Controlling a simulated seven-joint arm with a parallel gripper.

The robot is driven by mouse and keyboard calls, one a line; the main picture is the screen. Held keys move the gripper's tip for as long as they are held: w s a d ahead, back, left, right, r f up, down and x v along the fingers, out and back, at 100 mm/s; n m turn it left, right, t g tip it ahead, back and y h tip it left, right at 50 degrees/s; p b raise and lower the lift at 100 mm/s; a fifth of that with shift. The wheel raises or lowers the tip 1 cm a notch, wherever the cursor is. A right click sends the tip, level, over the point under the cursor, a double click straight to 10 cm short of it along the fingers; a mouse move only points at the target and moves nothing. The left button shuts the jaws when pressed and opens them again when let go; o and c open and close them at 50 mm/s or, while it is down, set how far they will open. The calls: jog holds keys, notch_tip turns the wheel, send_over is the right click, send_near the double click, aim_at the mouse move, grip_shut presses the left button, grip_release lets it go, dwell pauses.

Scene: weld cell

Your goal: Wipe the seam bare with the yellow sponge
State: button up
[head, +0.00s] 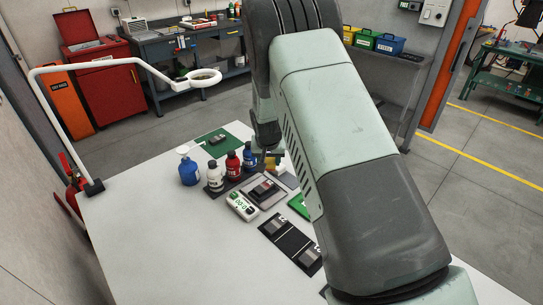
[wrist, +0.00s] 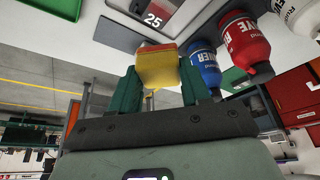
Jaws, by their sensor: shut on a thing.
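My gripper (wrist: 160,80), with green fingers, is shut on the yellow sponge (wrist: 158,72), which has a red-orange end. The sponge also shows in the head view (head: 272,163), partly hidden by my arm, beside the bottles. A dark block with red on its top (head: 265,189) sits on a grey plate (head: 253,199) in front of the bottles. The sponge appears apart from the block. The seam itself is too small to make out.
A blue bottle (head: 248,156), red bottle (head: 232,163), white bottle (head: 214,177) and larger blue bottle (head: 188,168) stand close by. A timer (head: 242,206) and a black tray with blocks (head: 276,238) lie nearer. A magnifier lamp (head: 202,78) overhangs the left. The table's front left is clear.

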aim_at(269, 170)
jog(key=shift+f, duration=2.75)
jog(key=shift+s+a+f, duration=0.35)
jog(key=shift+f, duration=0.15)
jog(key=shift+c, duration=0.4)
jog(key=shift+s+a+f, duration=0.15)
jog(key=shift+s+a, duration=0.95)
jog(key=shift+w+d, duration=0.55)
jog(key=shift+d, duration=0.05)
jog(key=shift+w+d, duration=0.25)
jog(key=shift+w+d+r, duration=0.25)
jog(key=shift+w+d, duration=0.4)
jog(key=shift+w, duration=0.05)
jog(key=shift+r, duration=3.9)
